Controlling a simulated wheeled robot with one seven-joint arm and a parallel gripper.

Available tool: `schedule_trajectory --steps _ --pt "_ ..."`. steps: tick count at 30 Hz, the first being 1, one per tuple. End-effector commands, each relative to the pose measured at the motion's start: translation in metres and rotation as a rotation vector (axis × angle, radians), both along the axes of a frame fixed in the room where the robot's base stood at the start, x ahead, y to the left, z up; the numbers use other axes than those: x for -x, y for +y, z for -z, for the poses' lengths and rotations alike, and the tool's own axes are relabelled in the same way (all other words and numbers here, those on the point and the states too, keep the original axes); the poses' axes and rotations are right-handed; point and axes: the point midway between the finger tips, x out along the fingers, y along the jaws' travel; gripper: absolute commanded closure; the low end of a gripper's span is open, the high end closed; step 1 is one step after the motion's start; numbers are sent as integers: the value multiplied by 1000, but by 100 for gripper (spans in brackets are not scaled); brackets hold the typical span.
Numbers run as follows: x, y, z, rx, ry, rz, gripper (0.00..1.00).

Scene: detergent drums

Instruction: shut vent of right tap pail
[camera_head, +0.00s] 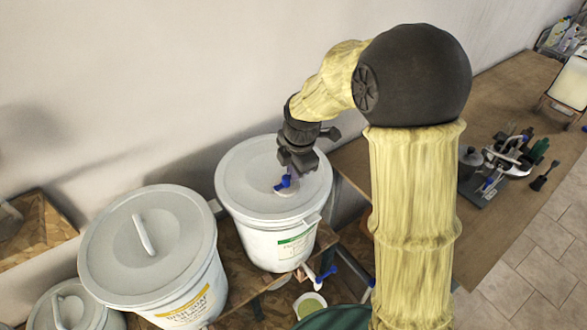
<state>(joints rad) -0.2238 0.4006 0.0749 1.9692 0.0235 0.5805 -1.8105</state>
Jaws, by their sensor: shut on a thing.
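The right pail (268,222) is white with a pale grey lid (247,174) and a green label. A blue vent (281,184) stands on its lid, right of the middle. My gripper (288,174) reaches down over the lid and is shut on the blue vent, partly hiding it. A tap with a blue handle (327,273) sticks out low at the front right of this pail. I cannot tell from this view whether the vent is open or shut.
A second white pail (196,300) with a yellow label stands to the left, and a smaller lidded pail (75,308) at the lower left. A cup (310,304) with greenish contents sits under the tap. A wooden bench (515,85) with tools is at right. The wall is close behind.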

Motion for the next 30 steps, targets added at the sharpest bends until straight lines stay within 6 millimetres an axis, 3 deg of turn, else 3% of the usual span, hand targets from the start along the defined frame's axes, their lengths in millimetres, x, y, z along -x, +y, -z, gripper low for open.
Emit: schedule_trajectory --steps 18,19,22,30 --pt "-1 3 0 -1 2 -101 100" --pt "-1 3 0 -1 2 -101 84" --pt "-1 3 0 -1 2 -101 68" --pt "-1 2 0 -1 0 -98 68"
